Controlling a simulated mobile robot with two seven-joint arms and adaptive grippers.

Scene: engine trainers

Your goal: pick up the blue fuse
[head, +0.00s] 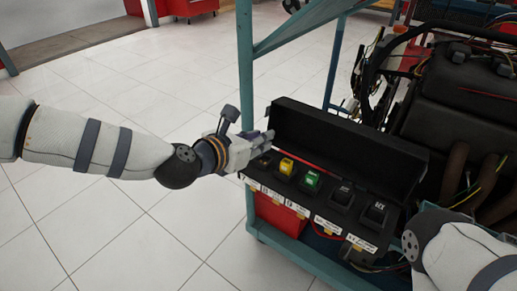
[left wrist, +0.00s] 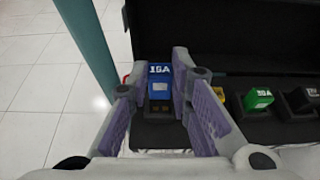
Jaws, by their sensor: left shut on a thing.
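The blue fuse (left wrist: 160,85), marked 15A in white on top, stands between the two fingers of my left gripper (left wrist: 172,88) in the left wrist view. The fingers are shut on its sides. A dark slotted part shows just below it; I cannot tell whether the fuse is clear of its socket. In the head view my left gripper (head: 264,141) is over the left end of the black fuse box (head: 345,150), and its fingers hide the blue fuse. Only part of my right arm shows at the lower right; its gripper is out of view.
A yellow fuse (head: 286,166), a green fuse (head: 312,180) and dark fuses (head: 377,211) sit in a row to the right. The raised black lid stands behind them. A teal frame post (head: 245,65) rises close to my left gripper. An engine (head: 460,95) fills the right.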

